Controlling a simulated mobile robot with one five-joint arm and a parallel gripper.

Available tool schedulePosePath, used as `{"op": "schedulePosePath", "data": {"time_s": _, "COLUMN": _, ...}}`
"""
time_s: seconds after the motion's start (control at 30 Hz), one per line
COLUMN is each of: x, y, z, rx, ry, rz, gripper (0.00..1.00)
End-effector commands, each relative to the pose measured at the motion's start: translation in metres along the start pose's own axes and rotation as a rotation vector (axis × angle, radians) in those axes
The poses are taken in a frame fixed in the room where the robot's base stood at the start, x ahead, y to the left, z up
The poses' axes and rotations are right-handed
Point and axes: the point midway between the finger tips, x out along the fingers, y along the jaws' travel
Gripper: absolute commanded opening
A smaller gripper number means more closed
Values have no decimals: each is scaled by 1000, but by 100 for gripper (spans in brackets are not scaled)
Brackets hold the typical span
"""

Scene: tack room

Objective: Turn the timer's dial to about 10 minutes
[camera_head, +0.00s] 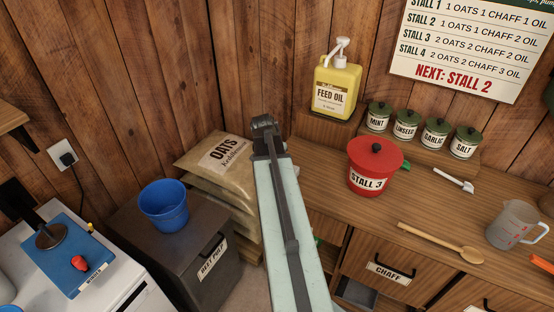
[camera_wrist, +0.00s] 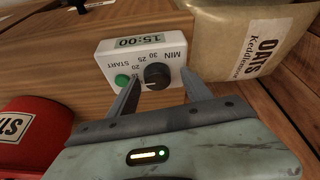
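The timer is a small white box (camera_wrist: 110,65) on the wooden side face in the wrist view. It has a display (camera_wrist: 141,42) reading 15:00, a green START button (camera_wrist: 122,80) and a black dial (camera_wrist: 157,76) with minute marks around it. My gripper (camera_wrist: 161,78) is open, with one finger on each side of the dial in the picture. I cannot tell whether the fingers touch it. In the head view my gripper (camera_head: 265,125) is above the gap beside the counter, and the timer is hidden there.
On the counter (camera_head: 410,205) to the right are a red STALL 3 bucket (camera_head: 371,171), a wooden spoon (camera_head: 440,243) and a measuring jug (camera_head: 507,226). A feed oil bottle (camera_head: 335,90) stands behind.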

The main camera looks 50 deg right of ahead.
Motion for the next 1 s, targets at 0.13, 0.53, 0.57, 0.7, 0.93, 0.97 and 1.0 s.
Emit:
{"op": "schedulePosePath", "data": {"time_s": 0.13, "x": -2, "y": 0, "z": -1, "rx": 0, "ry": 1, "rz": 1, "gripper": 58}}
{"op": "schedulePosePath", "data": {"time_s": 0.53, "x": -65, "y": -1, "z": -4, "rx": -2, "ry": 1, "rz": 0, "gripper": 58}}
{"op": "schedulePosePath", "data": {"time_s": 0.57, "x": -70, "y": -1, "z": -4, "rx": -2, "ry": 1, "rz": 0, "gripper": 58}}
{"op": "schedulePosePath", "data": {"time_s": 0.7, "x": -80, "y": -2, "z": -2, "rx": 0, "ry": 0, "rz": 0, "gripper": 58}}
{"op": "schedulePosePath", "data": {"time_s": 0.93, "x": -77, "y": -2, "z": -1, "rx": 0, "ry": 0, "rz": 0, "gripper": 58}}
{"op": "schedulePosePath", "data": {"time_s": 0.97, "x": -77, "y": -2, "z": -1, "rx": -1, "ry": 0, "rz": 0, "gripper": 58}}
{"op": "schedulePosePath", "data": {"time_s": 1.0, "x": -78, "y": -5, "z": 2, "rx": -10, "ry": -3, "rz": -2, "gripper": 58}}
